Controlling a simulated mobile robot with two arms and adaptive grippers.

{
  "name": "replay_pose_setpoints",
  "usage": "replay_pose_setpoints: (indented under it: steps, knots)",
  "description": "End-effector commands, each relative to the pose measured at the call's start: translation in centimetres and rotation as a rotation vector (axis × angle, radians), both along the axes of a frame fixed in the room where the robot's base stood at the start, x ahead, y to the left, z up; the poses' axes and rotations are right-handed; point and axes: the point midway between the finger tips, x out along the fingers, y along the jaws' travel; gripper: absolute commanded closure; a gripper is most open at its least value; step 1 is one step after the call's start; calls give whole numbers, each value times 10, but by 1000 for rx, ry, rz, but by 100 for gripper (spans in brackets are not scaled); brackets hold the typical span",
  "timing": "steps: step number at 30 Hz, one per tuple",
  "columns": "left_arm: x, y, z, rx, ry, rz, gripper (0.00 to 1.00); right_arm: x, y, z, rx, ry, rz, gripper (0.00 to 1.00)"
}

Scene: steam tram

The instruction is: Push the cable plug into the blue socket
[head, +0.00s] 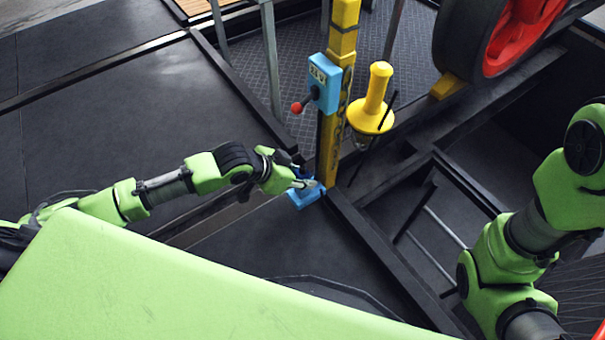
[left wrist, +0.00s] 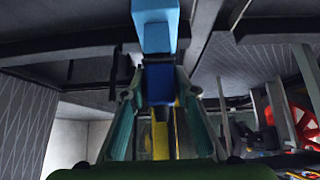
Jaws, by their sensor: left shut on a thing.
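A light blue block, apparently the blue socket (head: 306,200), sits low at the foot of the yellow post in the head view. A light blue block (left wrist: 155,30) also shows at the top of the left wrist view, beyond the fingertips. My left gripper (head: 299,184) is at the low block and partly covers it. In the left wrist view its fingers (left wrist: 160,95) close on a dark blue piece, apparently the cable plug (left wrist: 159,83). The plug lines up with the light blue block and looks close to it. I cannot tell how deep it sits. My right gripper is out of view.
The yellow post (head: 332,140) rises beside my left gripper and carries a light blue box (head: 324,83) with a red-knobbed lever (head: 297,107). A yellow funnel-shaped part (head: 373,105) stands right of it. Dark frame beams run right of the post. Open dark floor (head: 110,120) lies left.

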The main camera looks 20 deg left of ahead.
Motion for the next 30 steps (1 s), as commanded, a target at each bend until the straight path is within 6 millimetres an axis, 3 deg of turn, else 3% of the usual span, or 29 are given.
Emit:
replay_pose_setpoints:
  steps: [22,23,24,25,30]
  knots:
    - [0,0,-6,0,0,0,98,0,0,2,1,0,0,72]
    - [0,0,-6,-1,-1,0,68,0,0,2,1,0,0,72]
    - [0,0,-6,-1,-1,0,57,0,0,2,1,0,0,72]
    - [0,0,-6,-1,-1,0,53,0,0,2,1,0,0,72]
    - [0,0,-6,0,0,0,53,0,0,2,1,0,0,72]
